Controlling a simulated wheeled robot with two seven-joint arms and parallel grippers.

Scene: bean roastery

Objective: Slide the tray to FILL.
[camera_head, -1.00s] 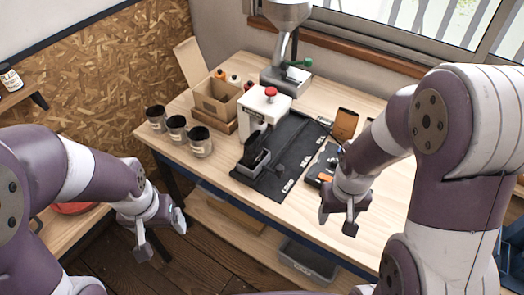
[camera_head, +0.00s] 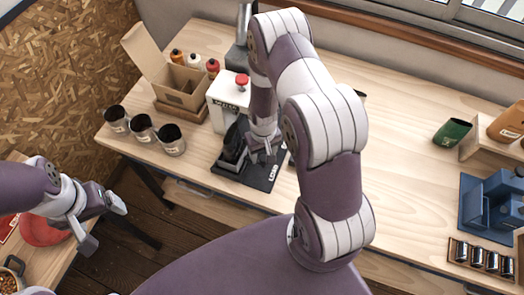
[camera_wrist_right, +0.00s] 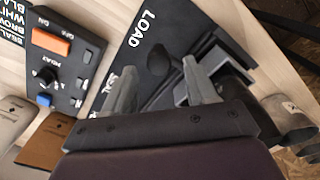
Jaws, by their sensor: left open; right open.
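The black tray (camera_head: 233,148) sits on the black mat (camera_head: 258,181) at its LOAD end, beside the white machine. In the right wrist view the tray (camera_wrist_right: 222,62) lies at the right, next to the LOAD lettering on the mat (camera_wrist_right: 128,55). A dark rounded knob (camera_wrist_right: 158,60) shows between my right fingertips. My right gripper (camera_head: 263,157) is open just right of the tray in the head view; contact cannot be told. My right arm hides the mat's far part, including the FILL mark. My left gripper (camera_head: 103,227) is open and empty, away at the left.
The white machine (camera_head: 228,100) with a red knob stands behind the tray. Several dark cups (camera_head: 143,132) stand left, near an open cardboard box (camera_head: 180,88). A control panel (camera_wrist_right: 55,55) lies beside the mat. The right table middle is clear; a blue machine (camera_head: 490,205) stands far right.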

